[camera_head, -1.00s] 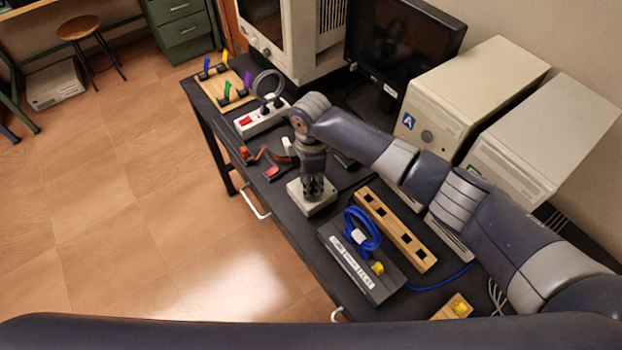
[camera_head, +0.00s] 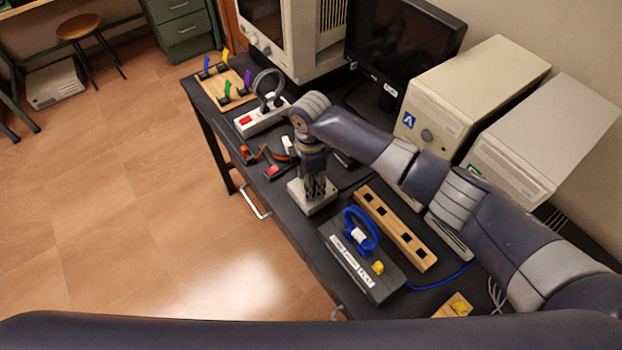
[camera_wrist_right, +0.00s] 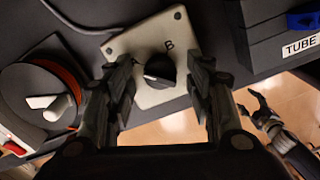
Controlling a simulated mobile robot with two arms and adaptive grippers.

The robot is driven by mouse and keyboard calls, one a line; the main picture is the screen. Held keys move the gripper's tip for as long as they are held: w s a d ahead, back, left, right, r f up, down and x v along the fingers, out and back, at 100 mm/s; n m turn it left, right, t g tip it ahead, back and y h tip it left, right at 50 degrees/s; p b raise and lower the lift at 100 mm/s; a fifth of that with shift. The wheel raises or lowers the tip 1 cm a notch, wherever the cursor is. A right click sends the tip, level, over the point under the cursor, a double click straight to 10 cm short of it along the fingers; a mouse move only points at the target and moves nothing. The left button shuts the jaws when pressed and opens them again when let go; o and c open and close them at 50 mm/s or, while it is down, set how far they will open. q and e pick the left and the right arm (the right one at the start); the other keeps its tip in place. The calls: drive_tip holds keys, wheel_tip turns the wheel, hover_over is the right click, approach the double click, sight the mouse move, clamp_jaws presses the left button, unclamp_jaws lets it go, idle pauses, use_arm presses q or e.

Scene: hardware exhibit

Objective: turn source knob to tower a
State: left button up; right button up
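The source knob (camera_wrist_right: 159,69) is black and sits on a light square plate (camera_wrist_right: 152,97) with a letter B beside it. A pale mark shows on its side, but I cannot tell where it points. In the head view the plate (camera_head: 326,206) is on the black table and my gripper hides the knob. My right gripper (camera_head: 316,193) points down over the plate. In the right wrist view its fingers (camera_wrist_right: 163,92) stand open on either side of the knob, with gaps visible. My left gripper (camera_wrist_right: 252,105) shows at the right of that view, its fingertips apart and empty.
A power strip (camera_head: 263,120) lies farther back. Computer tower A (camera_head: 470,95) and a second tower (camera_head: 545,140) stand against the wall.

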wheel_tip(320, 180, up, 12)
idle(0.6)
idle(0.5)
